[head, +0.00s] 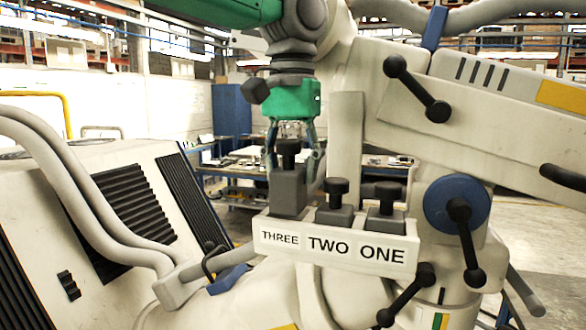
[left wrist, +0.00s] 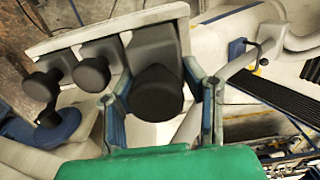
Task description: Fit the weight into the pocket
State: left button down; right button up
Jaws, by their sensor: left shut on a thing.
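A dark grey weight (head: 288,192) with a black knob stands at the THREE end of the labelled holder (head: 334,249) in the head view. Its body rises higher than its neighbours, and its lower edge is hidden behind the label plate, so I cannot tell how deep it sits. My left gripper (head: 293,172) comes down from above, shut on this weight, with one finger on each side. The left wrist view shows the knob (left wrist: 157,93) between the fingers of the left gripper (left wrist: 160,72). My right gripper is not in view.
Two shorter weights, TWO (head: 334,215) and ONE (head: 385,220), sit in the holder to the right. A pale upright post (head: 347,135) stands close right of the gripper. Black-knobbed levers (head: 418,90) are farther right, and a vented cabinet (head: 90,210) is at left.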

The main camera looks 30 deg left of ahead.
pick_arm(q)
jog(key=shift+f, duration=0.1)
jog(key=shift+d+r, duration=0.1)
jog(key=shift+r, duration=0.25)
dwell(1.5)
jog(key=shift+f, duration=0.4)
dwell(0.4)
jog(key=shift+r, duration=0.35)
dwell(1.1)
jog(key=shift+f, duration=0.35)
dwell(0.6)
jog(key=shift+r, duration=0.4)
dwell(0.4)
